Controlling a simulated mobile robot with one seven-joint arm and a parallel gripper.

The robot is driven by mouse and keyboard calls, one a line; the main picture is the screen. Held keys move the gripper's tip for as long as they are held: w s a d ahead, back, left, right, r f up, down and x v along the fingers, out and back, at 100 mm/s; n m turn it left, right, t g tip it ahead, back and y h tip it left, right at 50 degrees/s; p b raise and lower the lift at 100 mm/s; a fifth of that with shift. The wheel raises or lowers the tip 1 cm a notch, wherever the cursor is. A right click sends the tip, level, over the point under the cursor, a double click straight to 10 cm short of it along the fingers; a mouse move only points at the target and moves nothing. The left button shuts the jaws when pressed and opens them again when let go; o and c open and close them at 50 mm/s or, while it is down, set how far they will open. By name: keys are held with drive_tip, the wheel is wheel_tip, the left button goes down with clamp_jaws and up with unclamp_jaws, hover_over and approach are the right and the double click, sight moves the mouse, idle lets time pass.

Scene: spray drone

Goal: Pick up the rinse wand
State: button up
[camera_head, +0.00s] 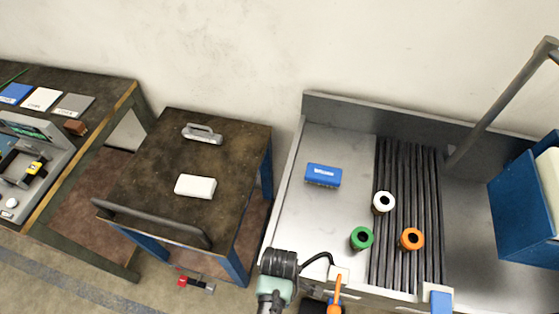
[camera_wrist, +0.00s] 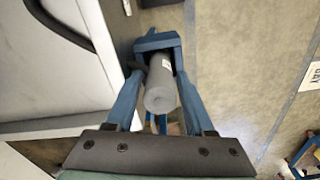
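A grey cylinder (camera_wrist: 161,92), which looks like the rinse wand's body, stands end-on between my fingers in the wrist view. A blue bracket-like shape (camera_wrist: 157,42) lies at its far end. My gripper (camera_wrist: 160,70) straddles the cylinder with one blue finger on each side. A dark gap shows at the left finger, while the right finger is very close to the cylinder; firm contact cannot be seen.
The metal sink bench (camera_head: 325,145) holds a blue brush-like block (camera_head: 323,175) and white (camera_head: 384,203), green (camera_head: 361,239) and orange (camera_head: 411,239) ringed pieces. An orange-handled item (camera_head: 336,291) is at its front edge, beside a black hose (camera_head: 316,259). A dark cart (camera_head: 165,145) stands left.

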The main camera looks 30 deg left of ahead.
clamp_jaws()
wheel_tip(320, 180, up, 22)
drive_tip(key=p, duration=0.6)
drive_tip(key=shift+r, duration=0.15)
idle(0.4)
drive_tip(key=shift+f, duration=0.85)
